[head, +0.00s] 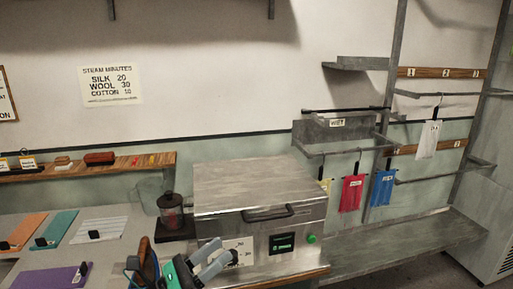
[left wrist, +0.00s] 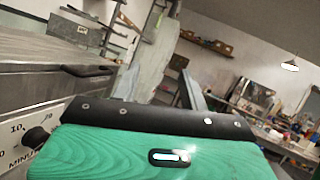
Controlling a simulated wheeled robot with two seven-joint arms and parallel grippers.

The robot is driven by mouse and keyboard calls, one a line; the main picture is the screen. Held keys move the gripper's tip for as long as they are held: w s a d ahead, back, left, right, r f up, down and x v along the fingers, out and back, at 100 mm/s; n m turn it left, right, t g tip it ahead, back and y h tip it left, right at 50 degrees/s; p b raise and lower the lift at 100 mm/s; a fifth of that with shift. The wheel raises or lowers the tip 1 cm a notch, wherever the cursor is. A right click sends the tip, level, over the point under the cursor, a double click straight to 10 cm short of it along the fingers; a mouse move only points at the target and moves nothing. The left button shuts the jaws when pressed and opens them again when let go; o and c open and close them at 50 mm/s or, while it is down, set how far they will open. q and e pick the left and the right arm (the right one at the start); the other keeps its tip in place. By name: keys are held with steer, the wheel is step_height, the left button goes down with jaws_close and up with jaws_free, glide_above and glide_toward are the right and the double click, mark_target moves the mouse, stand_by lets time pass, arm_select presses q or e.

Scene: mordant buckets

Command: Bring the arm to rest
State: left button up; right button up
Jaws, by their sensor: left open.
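My left gripper (head: 223,251) is at the bottom middle of the head view, in front of the steel steamer (head: 262,187). It has a green body and two grey fingers that stand apart, with nothing between them. In the left wrist view the gripper (left wrist: 162,78) shows its green housing and dark front bar, with the fingers spread and empty. The steamer's lid is down, and its front has a dark handle, a dial plate, a small display and a green button (head: 311,239). My right gripper is not in view.
Orange (head: 22,231), teal (head: 55,230), white striped (head: 99,230) and purple (head: 52,277) cloths lie at left. Red (head: 352,193), blue (head: 382,190) and white (head: 428,140) cloths hang at right. A dark-based jar (head: 171,213) stands left of the steamer. The lower right shelf (head: 405,246) is bare.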

arm_select(q)
steer(key=a+f+n+t+y, duration=0.1)
steer(key=a+f+n+y, duration=0.4)
steer(key=n, duration=0.5)
steer(key=s+a+f+n+t+y, duration=0.15)
steer(key=a+f+n+y, duration=0.25)
steer(key=n+y, duration=0.45)
steer(key=a+f+n+t+y, duration=0.2)
steer(key=a+f+n+y, duration=0.25)
steer(key=n, duration=0.75)
steer(key=s+a+f+n+g, duration=0.1)
steer(key=s+f+n+g, duration=0.6)
steer(key=s, duration=0.4)
steer(key=s+f+n+g, duration=0.5)
steer(key=s+f+g, duration=0.1)
steer(key=s+f, duration=0.45)
step_height(320, 180, down, 30)
steer(key=s+g, duration=0.2)
steer(key=s+a+f+g, duration=0.1)
steer(key=s+a+f, duration=0.2)
steer(key=s+f, duration=1.6)
steer(key=shift+s+f+y, duration=0.2)
steer(key=shift+f+y, duration=0.2)
steer(key=shift+f, duration=0.2)
steer(key=shift+m, duration=0.25)
